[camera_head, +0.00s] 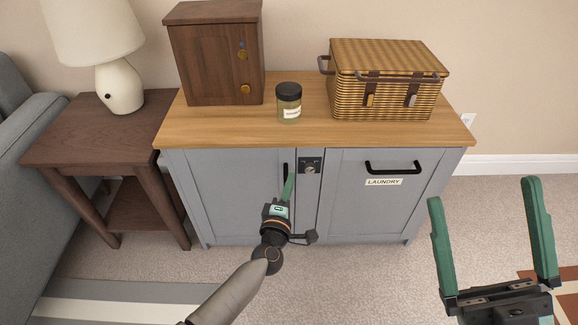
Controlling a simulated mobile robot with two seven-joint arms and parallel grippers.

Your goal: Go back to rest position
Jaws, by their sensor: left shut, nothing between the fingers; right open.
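My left gripper (289,188) is shut and empty. Its green fingers are in front of the grey cabinet (235,190), close to the black vertical handle of the left door; I cannot tell whether they touch it. My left arm reaches up to it from the bottom of the view. My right gripper (488,215) is open and empty at the lower right, with its two green fingers wide apart and pointing up, over the carpet to the right of the cabinet.
On the wooden top (215,125) stand a small brown cabinet (215,65), a dark-lidded jar (289,103) and a wicker basket (388,80). A side table (65,145) with a lamp (119,88) and a grey sofa (30,200) are at left.

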